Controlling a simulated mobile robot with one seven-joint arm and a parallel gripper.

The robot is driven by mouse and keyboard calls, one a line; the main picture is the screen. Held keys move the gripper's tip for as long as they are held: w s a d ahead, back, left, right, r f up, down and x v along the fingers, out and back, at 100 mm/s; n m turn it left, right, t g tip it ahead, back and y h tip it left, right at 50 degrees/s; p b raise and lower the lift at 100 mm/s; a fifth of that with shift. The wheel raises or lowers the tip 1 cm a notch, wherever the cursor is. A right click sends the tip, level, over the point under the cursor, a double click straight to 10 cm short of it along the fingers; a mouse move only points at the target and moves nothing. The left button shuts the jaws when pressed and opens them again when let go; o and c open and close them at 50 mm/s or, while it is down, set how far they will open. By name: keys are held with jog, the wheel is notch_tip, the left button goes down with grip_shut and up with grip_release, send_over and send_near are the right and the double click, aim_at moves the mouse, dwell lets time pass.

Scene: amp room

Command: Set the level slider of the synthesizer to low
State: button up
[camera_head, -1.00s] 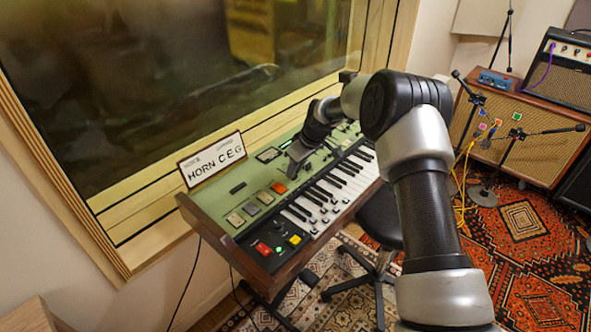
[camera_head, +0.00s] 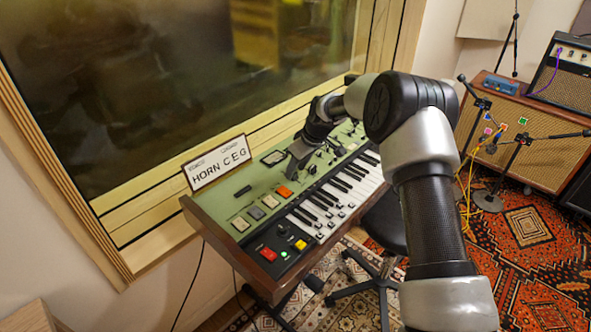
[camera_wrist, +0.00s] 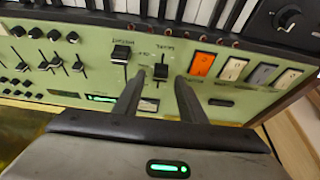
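The green synthesizer (camera_head: 240,200) stands against the window wall, with its keyboard on the near side. My gripper (camera_head: 298,158) reaches down onto its panel. In the wrist view, my gripper (camera_wrist: 160,78) is open, its two dark fingers apart. Between the fingertips is a slider with a black cap (camera_wrist: 160,72); its small upside-down label seems to read LEVEL. I see a gap beside the cap, so the fingers are not closed on it. Another slider (camera_wrist: 122,53) with a black cap sits just left of the left finger.
In the wrist view, an orange switch (camera_wrist: 201,64) and pale switches (camera_wrist: 232,69) lie right of the fingers. Several small sliders and knobs (camera_wrist: 50,65) lie left. A sign (camera_head: 216,163) stands on the synthesizer's back edge. A stool (camera_head: 384,225) stands in front.

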jog(key=p+v, duration=0.1)
jog(key=v, duration=1.5)
jog(key=shift+d+r, duration=0.1)
jog(key=shift+d, duration=0.05)
jog(key=s+d+r+m+t+h, duration=0.1)
jog(key=s+d+r+m, duration=0.1)
jog(key=s+d+r, duration=0.4)
jog(key=s+d+r+m+h, duration=0.1)
jog(key=s+d+r+m, duration=0.1)
jog(key=s+r, duration=0.75)
jog(key=s+d+f+m+t+h, duration=0.1)
jog(key=s+d+m, duration=0.25)
jog(key=s, duration=0.75)
jog(key=s+d+f+m+t, duration=0.1)
jog(key=s+d+m, duration=0.25)
jog(key=s, duration=0.75)
notch_tip(320, 180, up, 13)
jog(key=p, duration=1.3)
jog(key=shift+s+n, duration=0.3)
jog(key=shift+s, duration=0.15)
